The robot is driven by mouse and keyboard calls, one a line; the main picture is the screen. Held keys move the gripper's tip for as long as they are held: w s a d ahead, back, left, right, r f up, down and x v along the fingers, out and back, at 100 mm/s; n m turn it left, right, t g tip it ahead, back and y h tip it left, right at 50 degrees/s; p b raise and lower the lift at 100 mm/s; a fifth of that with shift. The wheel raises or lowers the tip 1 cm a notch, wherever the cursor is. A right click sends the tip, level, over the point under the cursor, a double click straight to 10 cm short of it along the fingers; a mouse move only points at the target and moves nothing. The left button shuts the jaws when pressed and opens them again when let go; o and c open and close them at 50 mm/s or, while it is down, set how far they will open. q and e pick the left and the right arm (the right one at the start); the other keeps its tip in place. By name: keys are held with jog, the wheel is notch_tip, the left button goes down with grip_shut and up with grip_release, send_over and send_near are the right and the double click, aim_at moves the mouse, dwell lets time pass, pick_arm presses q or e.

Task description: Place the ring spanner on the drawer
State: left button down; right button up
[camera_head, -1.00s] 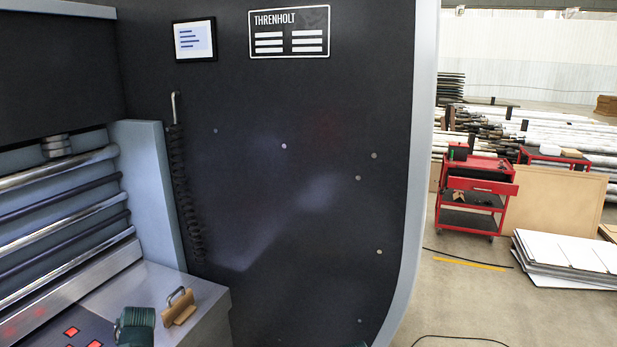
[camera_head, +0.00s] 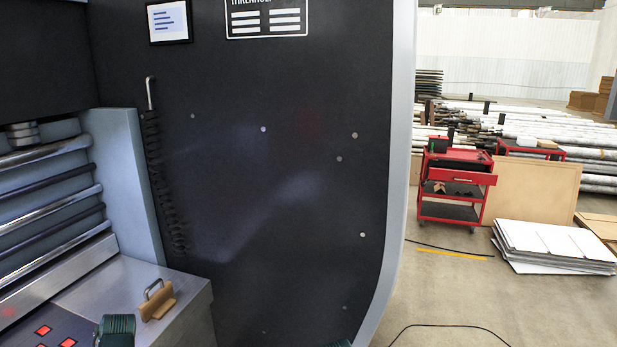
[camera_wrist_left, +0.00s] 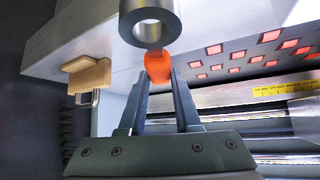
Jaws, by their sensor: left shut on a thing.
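The ring spanner (camera_wrist_left: 150,9) shows in the left wrist view as a thick grey ring with an orange part below it. My left gripper (camera_wrist_left: 159,72) is shut on the orange part, between its two dark fingers. The grey ring sticks out past the fingertips. The spanner is hidden in the head view, where a dark green piece of my arm shows at the bottom left. The drawer (camera_head: 462,177) is the red one at the top of the red trolley, far off to the right. It looks pulled out. My right gripper is not in view.
A large dark machine panel (camera_head: 270,200) fills the middle. A metal ledge holds a wooden block with a handle (camera_head: 157,303) and red lit buttons (camera_head: 43,331). White sheets (camera_head: 553,246) lie stacked right of the trolley (camera_head: 450,211). A black cable crosses the open floor (camera_head: 440,300).

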pick_arm(q)
notch_tip(320, 180, up, 5)
jog(key=p, duration=0.4)
jog(key=shift+r+p, duration=0.45)
notch_tip(320, 180, down, 8)
jog(key=b, duration=0.7)
jog(key=shift+r+b, duration=0.2)
jog(key=shift+b, duration=0.1)
jog(key=shift+r, duration=0.1)
